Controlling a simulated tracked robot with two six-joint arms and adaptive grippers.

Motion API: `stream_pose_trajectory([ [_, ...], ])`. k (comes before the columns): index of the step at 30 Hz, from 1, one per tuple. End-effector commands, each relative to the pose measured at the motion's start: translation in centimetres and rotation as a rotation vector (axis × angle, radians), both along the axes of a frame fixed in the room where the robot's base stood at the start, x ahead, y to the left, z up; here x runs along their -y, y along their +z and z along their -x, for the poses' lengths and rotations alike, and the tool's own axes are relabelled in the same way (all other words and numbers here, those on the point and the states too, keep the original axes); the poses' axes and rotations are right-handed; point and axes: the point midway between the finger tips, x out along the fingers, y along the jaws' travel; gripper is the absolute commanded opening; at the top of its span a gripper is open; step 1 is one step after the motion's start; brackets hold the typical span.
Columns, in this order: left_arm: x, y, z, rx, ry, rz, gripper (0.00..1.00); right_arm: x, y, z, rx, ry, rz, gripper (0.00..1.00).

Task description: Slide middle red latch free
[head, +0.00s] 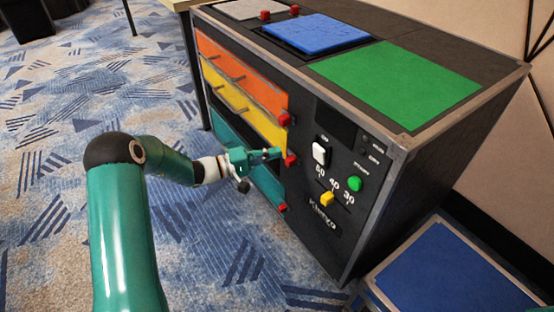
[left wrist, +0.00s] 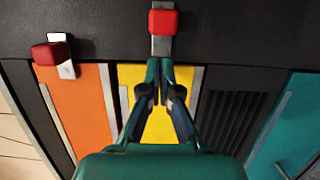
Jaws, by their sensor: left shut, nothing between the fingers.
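The middle red latch (head: 291,160) is at the right end of the yellow drawer (head: 258,124) in the head view. In the left wrist view its red knob (left wrist: 163,21) sits on a metal strip on the dark panel, beyond the yellow front (left wrist: 160,125). My left gripper (head: 274,154) is shut and empty. Its fingertips (left wrist: 160,64) point at the latch and stop just short of the knob; I cannot tell whether they touch the strip. The upper red latch (head: 285,119) sits at the edge of the orange drawer (left wrist: 82,108). My right gripper is out of view.
A lower red latch (head: 282,207) is beside the teal drawer (head: 228,135). Right of the latches are a white switch (head: 320,153), a green button (head: 355,184) and a yellow slider (head: 327,199). Drawer handles stick out on the left. Open carpet (head: 150,50) lies left of the cabinet.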

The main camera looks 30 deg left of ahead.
Motion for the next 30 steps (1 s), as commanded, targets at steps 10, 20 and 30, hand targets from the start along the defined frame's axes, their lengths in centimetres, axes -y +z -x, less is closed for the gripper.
stream_pose_trajectory([
  [10, -5.7, 0.3, 4.1, -0.001, 0.011, -0.001, 0.0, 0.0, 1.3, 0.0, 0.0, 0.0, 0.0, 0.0],
  [20, -8.0, 0.1, 6.8, 0.001, 0.007, 0.0, 0.0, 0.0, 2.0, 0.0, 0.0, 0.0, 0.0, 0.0],
  [30, -8.1, 0.0, 6.9, 0.001, 0.006, -0.001, 0.0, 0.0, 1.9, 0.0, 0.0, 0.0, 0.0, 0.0],
])
